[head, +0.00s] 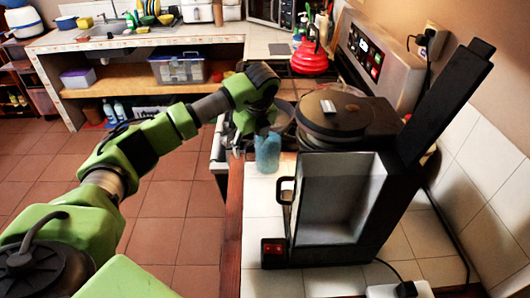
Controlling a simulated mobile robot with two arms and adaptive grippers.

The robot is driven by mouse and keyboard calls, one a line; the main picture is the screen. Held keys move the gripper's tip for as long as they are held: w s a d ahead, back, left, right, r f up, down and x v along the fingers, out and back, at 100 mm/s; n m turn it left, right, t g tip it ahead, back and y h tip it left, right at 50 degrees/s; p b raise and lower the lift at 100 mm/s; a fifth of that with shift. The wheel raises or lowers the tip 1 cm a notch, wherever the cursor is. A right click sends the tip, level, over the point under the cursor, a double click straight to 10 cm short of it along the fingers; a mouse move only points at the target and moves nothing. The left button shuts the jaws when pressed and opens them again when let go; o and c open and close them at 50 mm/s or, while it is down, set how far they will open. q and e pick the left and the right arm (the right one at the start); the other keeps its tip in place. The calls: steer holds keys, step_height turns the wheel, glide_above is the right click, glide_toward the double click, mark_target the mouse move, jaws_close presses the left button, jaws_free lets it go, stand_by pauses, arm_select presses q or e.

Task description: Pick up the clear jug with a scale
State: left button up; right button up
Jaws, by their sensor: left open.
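The clear jug (268,154), bluish and see-through, stands upright on the white tiled counter, just left of a black appliance. Its upper part is hidden by my left gripper, and no scale marks can be made out. My left gripper (252,141) is open and sits right at the jug's top, pointing down. I cannot tell whether its fingers touch the jug or stand around it. My right gripper is not in view.
The large black appliance (335,208) with an open grey front stands close right of the jug. A stove with a red kettle (309,55) is behind. The counter's wooden edge (231,225) runs left of the jug. Open tiled floor (185,235) lies left.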

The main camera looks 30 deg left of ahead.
arm_select(q)
steer(key=shift+d, duration=0.1)
jaws_close()
steer(key=shift+r, duration=0.1)
steer(key=shift+w+r, duration=0.1)
steer(key=shift+r, duration=0.05)
